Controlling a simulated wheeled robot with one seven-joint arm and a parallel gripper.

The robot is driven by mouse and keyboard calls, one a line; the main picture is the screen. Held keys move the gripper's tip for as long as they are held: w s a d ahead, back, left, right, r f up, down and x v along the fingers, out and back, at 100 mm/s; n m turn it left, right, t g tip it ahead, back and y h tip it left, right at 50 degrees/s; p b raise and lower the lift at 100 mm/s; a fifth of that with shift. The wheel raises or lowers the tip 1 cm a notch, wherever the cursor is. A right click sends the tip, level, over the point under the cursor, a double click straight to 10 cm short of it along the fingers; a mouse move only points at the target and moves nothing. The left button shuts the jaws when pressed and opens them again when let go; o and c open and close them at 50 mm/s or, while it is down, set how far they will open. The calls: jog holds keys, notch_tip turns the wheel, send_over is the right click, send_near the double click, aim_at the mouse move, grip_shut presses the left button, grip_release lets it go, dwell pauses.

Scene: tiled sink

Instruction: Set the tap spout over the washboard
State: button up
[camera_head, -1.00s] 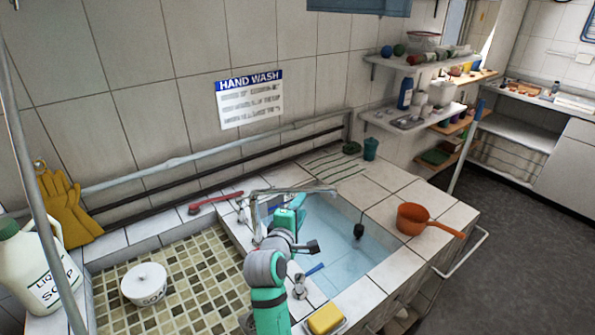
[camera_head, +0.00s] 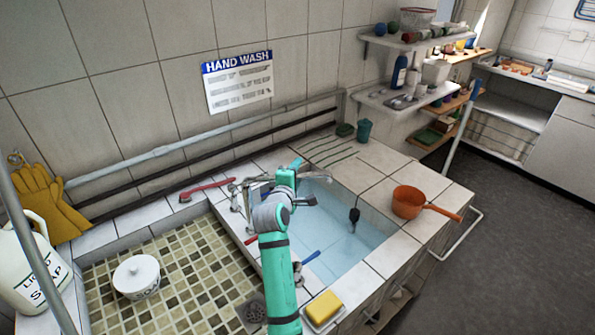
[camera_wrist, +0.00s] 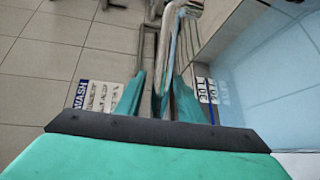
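The metal tap (camera_head: 238,190) stands at the back left of the sink basin. Its spout (camera_head: 320,174) runs right over the basin, partly hidden behind my gripper; it also shows in the wrist view (camera_wrist: 184,12). My gripper (camera_head: 298,163) is at the spout. In the wrist view my teal fingers (camera_wrist: 160,85) stand apart, with the metal pipe passing by or between them; I cannot tell whether they touch it. I cannot make out a washboard for sure; dark parallel grooves (camera_head: 328,148) mark the counter behind the basin.
Blue water fills the basin (camera_head: 345,240). An orange saucepan (camera_head: 408,202) stands on the right counter. A yellow sponge (camera_head: 323,306) lies at the front. A red-handled tool (camera_head: 207,188) lies left of the tap. A white bowl (camera_head: 136,276) and soap jug (camera_head: 32,270) are at left.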

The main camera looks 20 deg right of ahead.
jog(key=shift+w+d, duration=0.1)
jog(key=shift+d, duration=0.5)
jog(key=shift+c, duration=0.4)
jog(key=shift+a, duration=0.1)
grip_shut()
jog(key=shift+f, duration=0.1)
